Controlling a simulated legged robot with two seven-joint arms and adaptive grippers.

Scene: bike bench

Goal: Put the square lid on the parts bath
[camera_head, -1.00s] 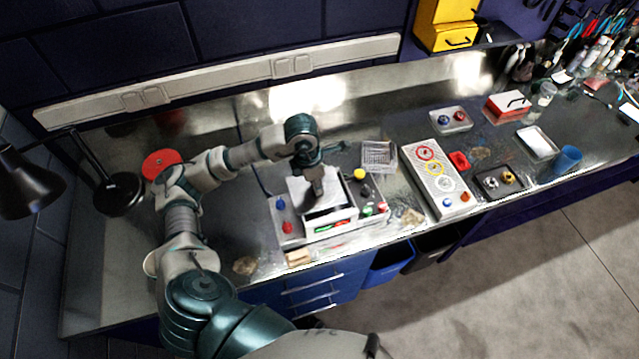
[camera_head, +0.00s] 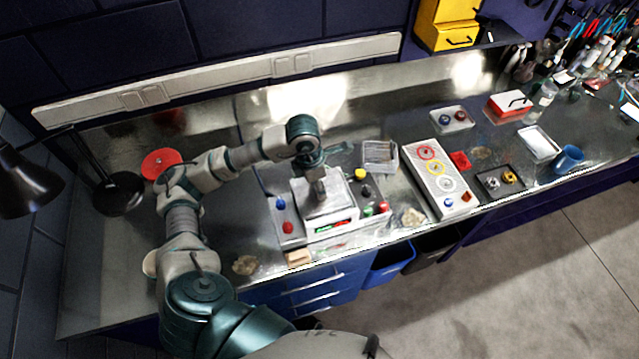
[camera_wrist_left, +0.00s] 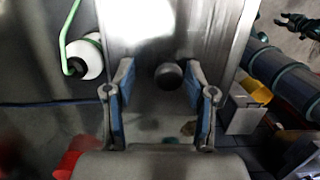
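The square lid (camera_head: 318,203) is a grey metal plate with a dark round knob (camera_wrist_left: 168,75). It lies over the parts bath (camera_head: 332,234), a pale box near the front of the bench. A narrow strip with red and green parts shows along the bath's front side, so I cannot tell if the lid is fully seated. My left gripper (camera_head: 317,178) is above the lid. In the left wrist view its blue-padded fingers (camera_wrist_left: 163,105) are apart, one on each side of the knob, with gaps. A small dark gripper, apparently my right (camera_wrist_left: 298,25), shows at the top right there.
Left of the bath is a tray with a blue and a red knob (camera_head: 287,227). On its right are several small coloured caps (camera_head: 368,190) and a clear basket (camera_head: 380,155). A wooden block (camera_head: 299,257) lies in front. A lamp (camera_head: 118,193) stands left.

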